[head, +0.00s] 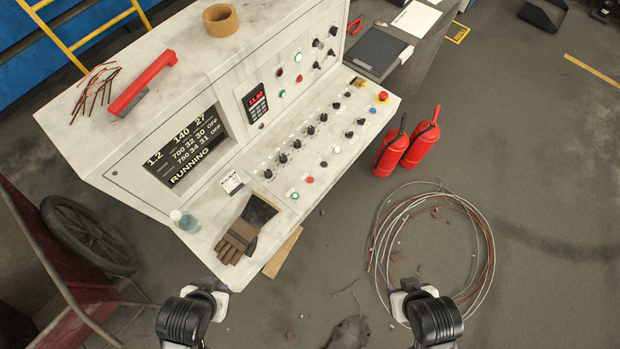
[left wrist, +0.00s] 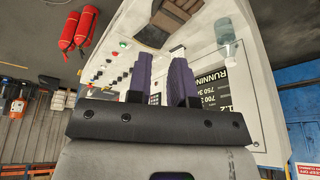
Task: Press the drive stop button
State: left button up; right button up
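The control console (head: 140,140) has a sloped panel with rows of black knobs and small coloured buttons. A red button (head: 310,180) sits in the lower row, beside a green button (head: 294,196). The labels are too small to read, so I cannot tell which is the drive stop. My left gripper (head: 212,288) is in front of the console's near end, apart from it. Its two purple fingers (left wrist: 160,78) are apart and empty. My right gripper (head: 402,291) is over the floor; its fingers are unclear.
A display (head: 188,146) reads RUNNING. A glove (head: 246,230) and a clear jar (head: 186,222) lie at the panel's near end. Red extinguishers (head: 393,152) and a wire coil (head: 380,240) are on the floor to the right. A wheeled red cart (head: 60,270) stands left.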

pick_arm(q)
grip_shut()
jog(key=shift+d, duration=0.2)
jog(key=shift+a, duration=0.2)
dwell(0.6)
jog(key=shift+d, duration=0.1)
